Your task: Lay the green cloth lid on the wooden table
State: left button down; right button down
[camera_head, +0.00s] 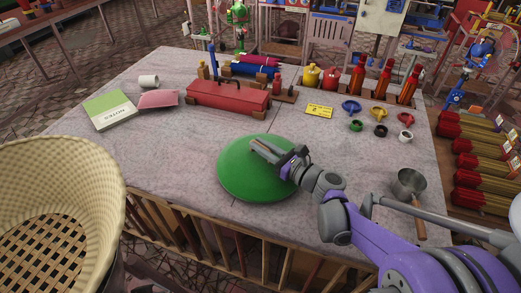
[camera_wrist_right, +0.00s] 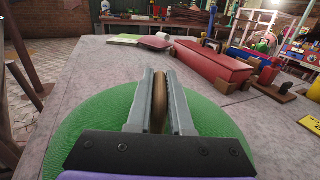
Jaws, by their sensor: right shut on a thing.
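The round green lid (camera_head: 243,185) lies flat at the front middle of the wooden table (camera_head: 165,165), whose top looks pale and worn. I cannot tell whether the lid touches the table or hovers just above it. My right gripper (camera_head: 262,150) is over the lid, shut on its brown knob. In the right wrist view the knob shows between the fingers (camera_wrist_right: 160,85), with the green lid (camera_wrist_right: 85,125) spread below them. My left gripper is not in view.
A woven basket (camera_head: 100,190) stands at the left, by the table's edge. A red toolbox (camera_head: 228,97), a green notebook (camera_head: 110,110) and several bottles stand toward the back. A metal pan (camera_head: 408,186) lies at the right. The table left of the lid is clear.

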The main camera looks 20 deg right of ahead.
jog(key=shift+f, duration=0.95)
jog(key=shift+f, duration=0.15)
jog(key=c, duration=0.8)
grip_release()
jog(key=shift+r, duration=0.25)
jog(key=v, duration=1.2)
jog(key=shift+f, duration=0.1)
